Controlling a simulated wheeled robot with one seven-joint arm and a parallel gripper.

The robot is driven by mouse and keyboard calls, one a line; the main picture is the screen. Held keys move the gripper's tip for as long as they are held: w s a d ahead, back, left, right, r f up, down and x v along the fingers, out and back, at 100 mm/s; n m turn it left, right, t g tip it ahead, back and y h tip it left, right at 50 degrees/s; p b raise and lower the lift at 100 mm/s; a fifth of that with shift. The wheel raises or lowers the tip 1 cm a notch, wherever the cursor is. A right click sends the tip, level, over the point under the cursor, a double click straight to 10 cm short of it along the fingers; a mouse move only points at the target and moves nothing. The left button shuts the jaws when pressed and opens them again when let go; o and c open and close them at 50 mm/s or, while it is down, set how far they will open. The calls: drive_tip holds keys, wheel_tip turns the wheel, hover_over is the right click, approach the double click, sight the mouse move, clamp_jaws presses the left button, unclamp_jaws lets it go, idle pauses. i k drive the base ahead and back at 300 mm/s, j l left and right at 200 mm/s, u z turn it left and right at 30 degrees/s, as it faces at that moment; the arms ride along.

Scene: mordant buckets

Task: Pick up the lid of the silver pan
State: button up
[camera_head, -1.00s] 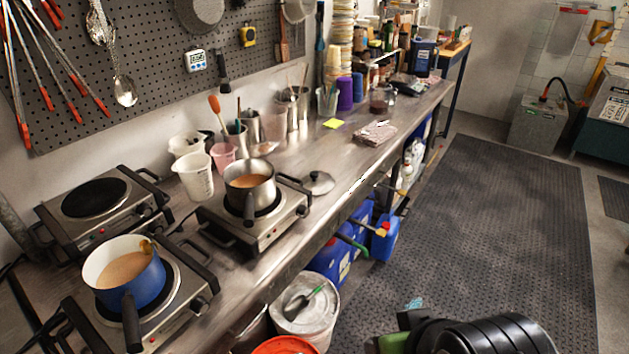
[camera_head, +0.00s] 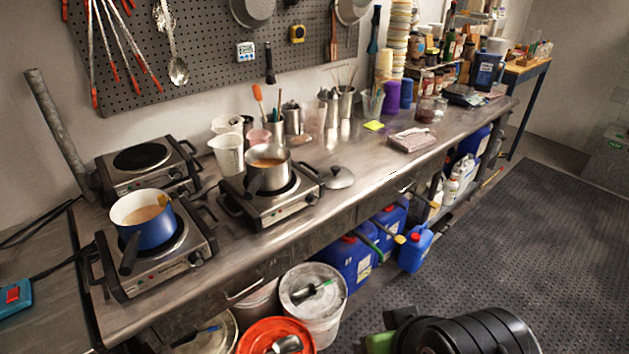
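The silver pan (camera_head: 281,178) sits on the middle hot plate (camera_head: 262,207), holding a tan-orange liquid, its dark handle pointing toward the front. A round silver lid (camera_head: 340,182) with a dark knob lies flat on the metal bench (camera_head: 362,167), just right of that hot plate. The pan itself is uncovered. Dark ribbed parts of my own body show at the bottom right, well away from the lid. I cannot make out any gripper fingertips in the picture.
A blue pan (camera_head: 152,232) of tan liquid sits on the front-left hot plate. A folded cloth (camera_head: 411,141) lies right of the lid. White (camera_head: 322,318) and orange (camera_head: 252,338) buckets and blue canisters (camera_head: 350,262) stand below the bench edge. The dark floor mat (camera_head: 540,230) is open at right.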

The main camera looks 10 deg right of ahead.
sight(335, 176)
drive_tip(key=i+l+u, duration=0.15)
drive_tip(key=l+u, duration=0.65)
drive_tip(key=l, duration=0.2)
drive_tip(key=l+u, duration=0.8)
drive_tip(key=l, duration=0.25)
drive_tip(key=k+l+u, duration=0.2)
drive_tip(key=l+u, duration=0.2)
drive_tip(key=i+l+u, duration=0.1)
drive_tip(key=l+u, duration=0.65)
drive_tip(key=l, duration=0.3)
drive_tip(key=l+u, duration=0.4)
drive_tip(key=l, duration=0.15)
